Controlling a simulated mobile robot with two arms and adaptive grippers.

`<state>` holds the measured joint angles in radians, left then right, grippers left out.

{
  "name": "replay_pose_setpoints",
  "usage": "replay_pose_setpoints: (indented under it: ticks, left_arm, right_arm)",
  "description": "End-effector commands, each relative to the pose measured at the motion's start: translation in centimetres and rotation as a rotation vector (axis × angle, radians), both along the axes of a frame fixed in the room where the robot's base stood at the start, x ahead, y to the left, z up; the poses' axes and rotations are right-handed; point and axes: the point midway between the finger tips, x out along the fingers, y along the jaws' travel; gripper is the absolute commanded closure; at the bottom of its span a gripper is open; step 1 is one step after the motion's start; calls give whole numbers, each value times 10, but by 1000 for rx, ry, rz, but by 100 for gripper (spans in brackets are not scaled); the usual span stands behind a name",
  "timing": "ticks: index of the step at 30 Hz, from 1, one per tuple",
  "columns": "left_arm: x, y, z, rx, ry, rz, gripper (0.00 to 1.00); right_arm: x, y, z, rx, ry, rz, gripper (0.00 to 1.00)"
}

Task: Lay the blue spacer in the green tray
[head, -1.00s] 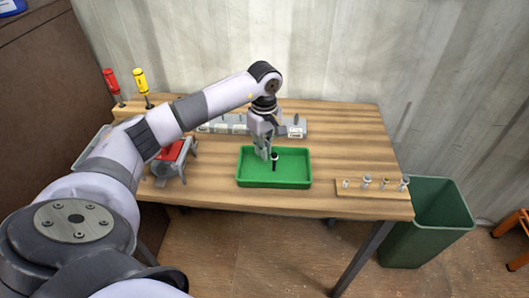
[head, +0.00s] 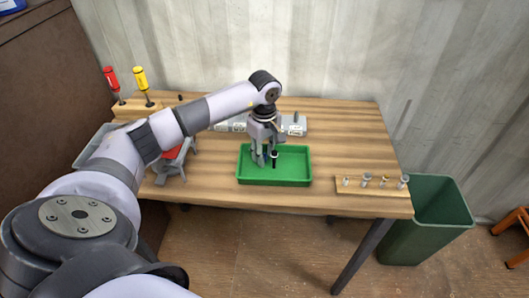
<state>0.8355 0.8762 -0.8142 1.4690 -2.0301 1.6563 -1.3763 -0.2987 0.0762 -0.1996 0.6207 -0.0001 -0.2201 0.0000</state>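The green tray (head: 290,180) lies on the middle of the wooden table, near its front. My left gripper (head: 265,160) points down over the tray's left part, its fingers apart. A small dark upright piece (head: 275,159) shows in the tray beside the right finger; I cannot tell whether they touch. No part that is clearly blue can be made out on the table, so I cannot tell where the blue spacer is; the gripper may hide it. My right gripper is not in view.
A wooden block (head: 362,188) with several small pins stands at the table's right. A grey labelled bin row (head: 297,125) is behind the tray. Red (head: 111,79) and yellow (head: 141,79) screwdrivers stand at the back left. A green bin (head: 425,225) is on the floor at right.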

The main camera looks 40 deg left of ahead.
Motion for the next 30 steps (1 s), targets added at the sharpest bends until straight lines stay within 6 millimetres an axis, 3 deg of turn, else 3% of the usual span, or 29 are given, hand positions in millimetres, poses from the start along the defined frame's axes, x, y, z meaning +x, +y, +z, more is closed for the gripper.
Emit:
replay_pose_setpoints:
  ticks: [8, 21, 30]
  left_arm:
    - [1, 0, 7, 0, -3, 0, 70]
    - [1, 0, 94, 1, -5, 0, 70]
    - [0, 0, 123, 0, 0, 0, 70]
  right_arm:
    - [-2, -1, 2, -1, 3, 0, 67]
    - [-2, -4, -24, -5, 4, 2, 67]
    - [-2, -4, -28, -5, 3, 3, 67]
